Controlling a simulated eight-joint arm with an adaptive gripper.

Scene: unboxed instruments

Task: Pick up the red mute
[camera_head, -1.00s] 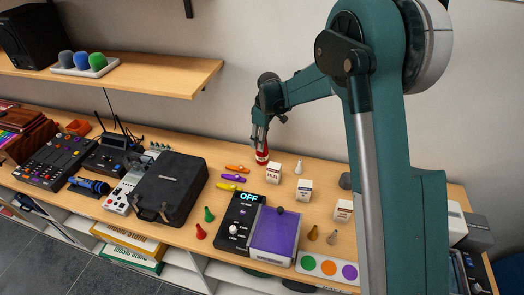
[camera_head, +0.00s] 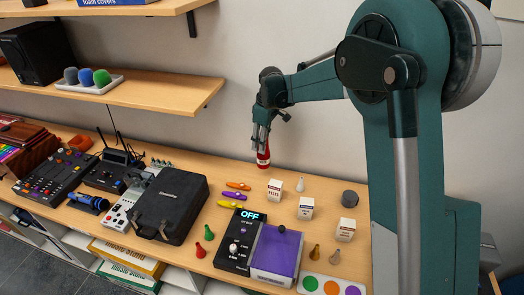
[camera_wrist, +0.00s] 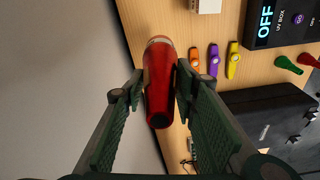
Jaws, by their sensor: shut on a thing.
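The red mute (camera_head: 263,157) is a red, tapered cylinder with a pale band at its lower end. It hangs below my gripper (camera_head: 262,143) near the back of the table, by the wall. In the wrist view, the mute (camera_wrist: 160,85) lies between the two dark green fingers of my gripper (camera_wrist: 159,92), which are shut on its sides. The table shows beneath it, and the mute appears lifted off the surface.
Orange, purple and yellow kazoos (camera_head: 237,195) lie on the table (camera_head: 340,185) left of white boxes (camera_head: 305,208). A black case (camera_head: 172,205) stands further left. An "OFF" device (camera_head: 240,240) with a purple-topped box (camera_head: 278,250) is in front. A wooden shelf (camera_head: 150,88) hangs at upper left.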

